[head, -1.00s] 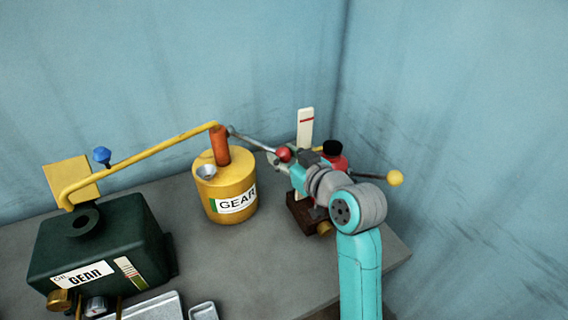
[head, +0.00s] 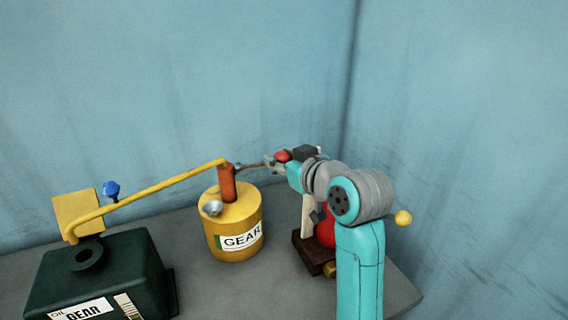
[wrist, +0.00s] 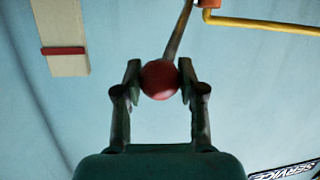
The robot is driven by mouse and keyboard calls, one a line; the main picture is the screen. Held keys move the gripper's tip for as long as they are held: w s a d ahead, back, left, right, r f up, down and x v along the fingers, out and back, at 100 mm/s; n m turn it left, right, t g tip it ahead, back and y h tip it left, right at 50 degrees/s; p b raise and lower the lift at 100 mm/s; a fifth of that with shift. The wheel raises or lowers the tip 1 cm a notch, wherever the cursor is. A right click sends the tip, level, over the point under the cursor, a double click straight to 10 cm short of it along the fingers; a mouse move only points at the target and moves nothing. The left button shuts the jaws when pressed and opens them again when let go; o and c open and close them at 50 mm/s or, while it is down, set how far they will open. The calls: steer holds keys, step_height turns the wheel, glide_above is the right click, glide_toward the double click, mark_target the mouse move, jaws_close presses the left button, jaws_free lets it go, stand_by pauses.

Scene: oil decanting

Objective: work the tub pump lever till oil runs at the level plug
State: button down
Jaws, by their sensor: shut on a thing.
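The yellow GEAR tub (head: 237,226) stands on the bench with an orange pump barrel (head: 228,185) on top. The grey pump lever (head: 252,165) runs right from the barrel's top, rising slightly to a red ball knob (head: 282,156). My gripper (wrist: 160,78) is shut on this red knob (wrist: 160,82); a finger lies on each side of it. A yellow pipe (head: 145,187) runs from the barrel to the dark green GEAR case (head: 110,272), ending near its round filler opening (head: 88,254). The case's lower front is cut off, so no level plug or running oil shows.
A red container (head: 326,230) on a brown block (head: 310,252) is partly hidden by my arm. Bare bench (head: 277,272) lies right of the tub.

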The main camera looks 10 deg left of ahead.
steer(key=shift+r, duration=0.15)
steer(key=c, duration=0.7)
jaws_free()
steer(key=v, duration=1.2)
